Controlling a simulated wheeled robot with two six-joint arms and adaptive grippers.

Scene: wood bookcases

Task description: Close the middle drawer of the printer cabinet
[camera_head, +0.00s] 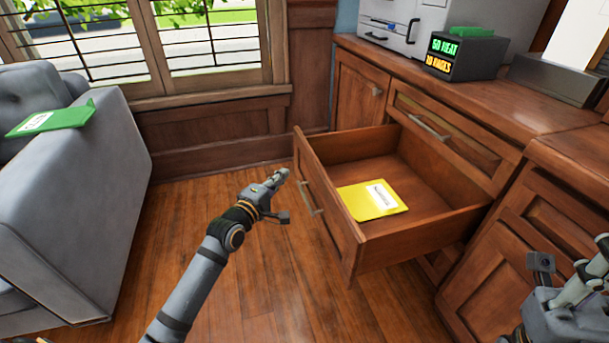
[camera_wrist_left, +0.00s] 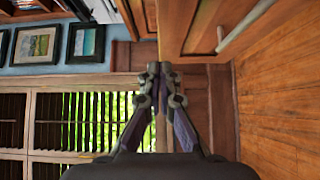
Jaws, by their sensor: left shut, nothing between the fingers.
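The open middle drawer (camera_head: 345,235) of the wooden printer cabinet (camera_head: 355,95) juts out to the left in the head view, below a shut top drawer (camera_head: 440,135). A yellow folder (camera_head: 372,201) with a white label lies in it. A metal handle (camera_head: 312,198) is on its front; a handle (camera_wrist_left: 247,25) also shows at the upper right of the wrist view. My left gripper (camera_head: 283,175) is shut and empty, just left of the drawer front, with a small gap seen. My right gripper (camera_head: 597,262) shows partly at the lower right; its fingertips are unclear.
A grey sofa (camera_head: 75,190) with a green folder (camera_head: 55,118) on its arm stands at left. A printer (camera_head: 410,28) and a dark box with lit signs (camera_head: 458,58) are on the cabinet top.

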